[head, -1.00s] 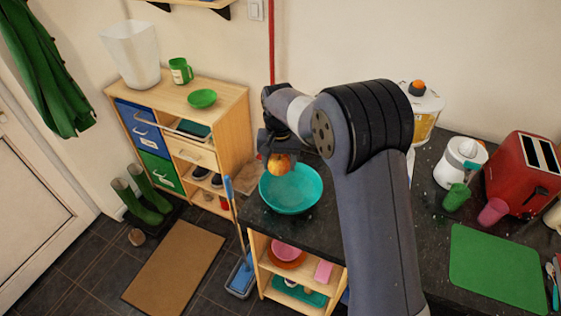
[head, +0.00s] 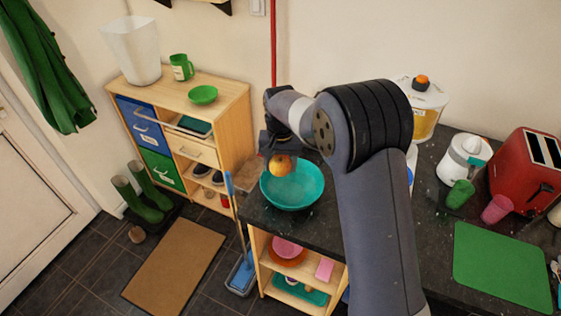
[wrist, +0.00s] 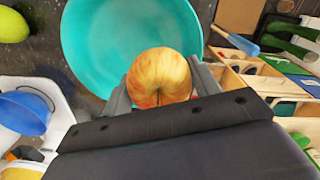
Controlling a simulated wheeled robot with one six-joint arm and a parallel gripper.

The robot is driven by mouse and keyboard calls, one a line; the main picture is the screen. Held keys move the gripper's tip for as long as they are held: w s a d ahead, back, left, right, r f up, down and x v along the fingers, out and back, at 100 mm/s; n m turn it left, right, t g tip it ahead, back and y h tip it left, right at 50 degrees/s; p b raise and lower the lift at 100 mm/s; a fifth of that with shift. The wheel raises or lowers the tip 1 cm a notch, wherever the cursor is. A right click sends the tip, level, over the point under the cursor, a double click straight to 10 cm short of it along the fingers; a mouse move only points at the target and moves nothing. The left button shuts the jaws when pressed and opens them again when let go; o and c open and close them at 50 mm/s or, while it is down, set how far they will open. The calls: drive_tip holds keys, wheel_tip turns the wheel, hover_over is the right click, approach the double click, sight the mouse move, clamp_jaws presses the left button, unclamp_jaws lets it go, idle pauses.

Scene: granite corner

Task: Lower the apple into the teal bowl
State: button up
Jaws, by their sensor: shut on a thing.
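The apple (head: 281,165), yellow with red streaks, is held between the fingers of my gripper (head: 274,155). In the wrist view the apple (wrist: 160,77) sits between the two grey fingertips (wrist: 160,88). The teal bowl (head: 296,193) stands on the dark counter near its left end. In the head view the apple overlaps the bowl's back left part. In the wrist view the bowl (wrist: 84,40) lies beyond the apple, which covers its lower right rim. The apple appears above the bowl; the exact height gap is hard to tell.
The dark counter (head: 260,217) ends just left of the bowl. A juice dispenser (head: 427,112), a white juicer (head: 462,158), a red toaster (head: 525,170) and a green mat (head: 500,265) are on the right. A green fruit (wrist: 12,24) shows beside the bowl.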

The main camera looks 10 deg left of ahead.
sight(280, 171)
drive_tip(key=shift+f+b, duration=0.9)
drive_tip(key=shift+f, duration=0.7)
drive_tip(key=shift+f, duration=0.25)
drive_tip(key=o, duration=1.1)
wheel_tip(280, 171, up, 11)
drive_tip(key=shift+f+b, duration=0.1)
drive_tip(key=shift+b, duration=0.95)
wheel_tip(280, 171, down, 11)
drive_tip(key=shift+r+p, duration=0.1)
drive_tip(key=shift+p, duration=0.85)
drive_tip(key=shift+r, duration=0.25)
